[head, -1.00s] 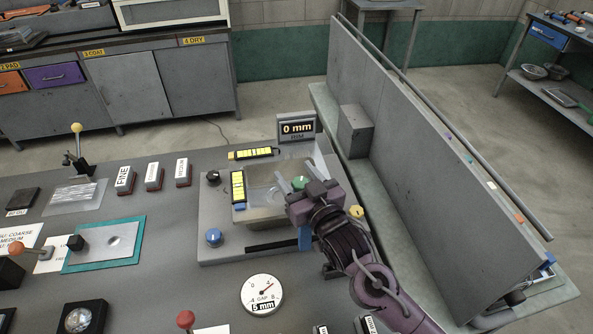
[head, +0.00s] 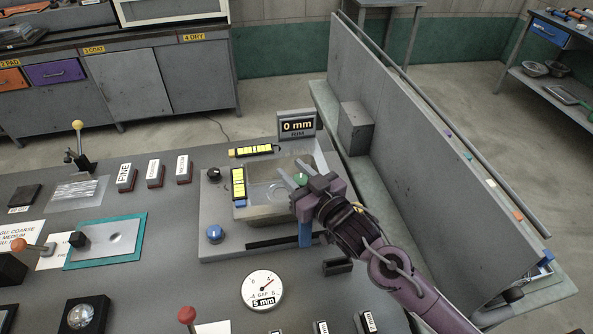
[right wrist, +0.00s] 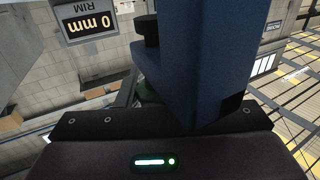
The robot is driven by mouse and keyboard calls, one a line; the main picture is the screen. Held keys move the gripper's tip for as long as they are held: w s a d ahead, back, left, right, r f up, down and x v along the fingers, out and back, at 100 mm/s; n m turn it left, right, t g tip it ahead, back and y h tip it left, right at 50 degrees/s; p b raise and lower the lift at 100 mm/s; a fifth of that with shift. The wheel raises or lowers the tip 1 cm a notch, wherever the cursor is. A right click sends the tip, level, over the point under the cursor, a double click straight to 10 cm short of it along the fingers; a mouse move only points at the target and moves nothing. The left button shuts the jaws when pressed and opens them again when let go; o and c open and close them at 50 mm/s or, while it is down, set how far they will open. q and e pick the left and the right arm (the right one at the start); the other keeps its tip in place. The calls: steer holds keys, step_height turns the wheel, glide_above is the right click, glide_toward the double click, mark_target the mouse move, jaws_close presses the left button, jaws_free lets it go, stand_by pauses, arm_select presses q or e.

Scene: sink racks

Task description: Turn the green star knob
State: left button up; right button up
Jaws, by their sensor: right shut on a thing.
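The green star knob (head: 300,179) shows as a small green patch at the sink basin (head: 268,171) in the head view. My right gripper (head: 293,172) reaches in from the lower right. Its fingers point up and left, with the green patch between them, and it is shut on the knob. Much of the knob is hidden by the gripper. In the right wrist view a large blue piece (right wrist: 205,55) covers the middle, and only a dark green bit shows behind it. The display (head: 298,126) reads 0 mm. My left gripper is out of view.
A blue knob (head: 214,233) and a black knob (head: 213,174) stand left of the basin. A blue upright piece (head: 305,234) is just below the gripper. A gap dial (head: 262,289) lies in front. A tall grey panel (head: 430,150) stands to the right.

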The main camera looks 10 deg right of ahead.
steer(key=n+g+y, duration=0.1)
steer(key=y, duration=0.1)
steer(key=n+g+y, duration=0.1)
steer(key=y, duration=0.1)
steer(key=shift+s+a+n, duration=0.15)
steer(key=shift+a+n, duration=0.05)
steer(key=shift+n, duration=0.2)
steer(key=o, duration=1)
steer(key=shift+c, duration=0.2)
steer(key=b+v, duration=0.1)
steer(key=v, duration=0.6)
steer(key=shift+s+d+b, duration=0.3)
steer(key=shift+b, duration=0.1)
steer(key=shift+r, duration=0.1)
